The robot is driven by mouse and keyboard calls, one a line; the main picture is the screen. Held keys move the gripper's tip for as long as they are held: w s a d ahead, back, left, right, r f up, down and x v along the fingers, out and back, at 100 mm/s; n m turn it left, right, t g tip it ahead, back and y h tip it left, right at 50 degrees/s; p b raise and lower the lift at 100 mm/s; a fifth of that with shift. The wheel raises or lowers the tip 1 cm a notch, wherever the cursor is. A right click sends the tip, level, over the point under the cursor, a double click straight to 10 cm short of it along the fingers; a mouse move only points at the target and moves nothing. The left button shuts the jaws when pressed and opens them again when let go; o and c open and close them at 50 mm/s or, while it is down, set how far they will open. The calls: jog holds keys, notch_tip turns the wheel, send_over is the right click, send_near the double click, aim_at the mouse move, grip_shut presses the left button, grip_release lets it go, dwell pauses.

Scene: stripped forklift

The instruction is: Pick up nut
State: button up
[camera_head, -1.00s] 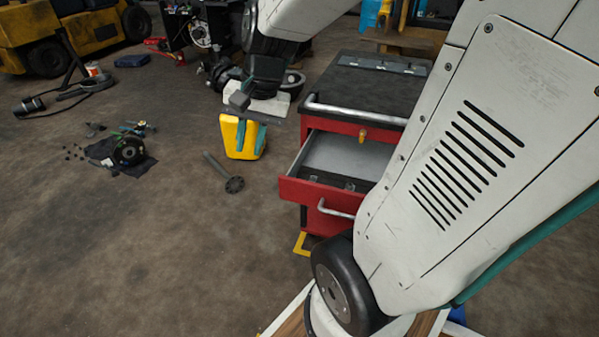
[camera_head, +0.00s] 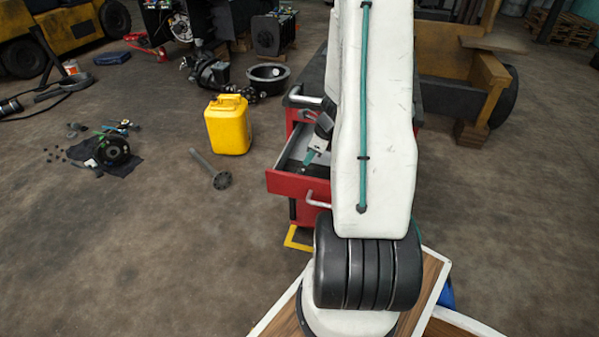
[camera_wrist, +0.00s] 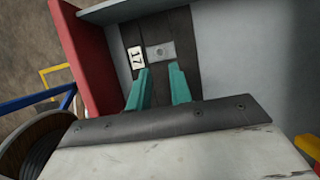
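The nut (camera_wrist: 160,51) is a small grey piece with a round hole, lying on a dark strip inside the open drawer in the wrist view. A white label marked 17 (camera_wrist: 136,61) sits beside it. My gripper (camera_wrist: 160,72) is open, its two teal fingers pointing toward the nut, which appears just past the fingertips and between their lines. The fingers seem empty. In the head view my gripper (camera_head: 309,157) is down at the open drawer (camera_head: 291,185), and the nut cannot be made out there.
The drawer's red front (camera_wrist: 88,50) is close to my fingers in the wrist view, with grey walls around. A yellow canister (camera_head: 228,125) and a dark flanged shaft (camera_head: 212,170) are on the floor left of the cabinet. Floor between them is clear.

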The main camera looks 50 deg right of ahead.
aim_at(300, 173)
jog(key=x, duration=0.6)
jog(key=shift+r, duration=0.1)
grip_shut()
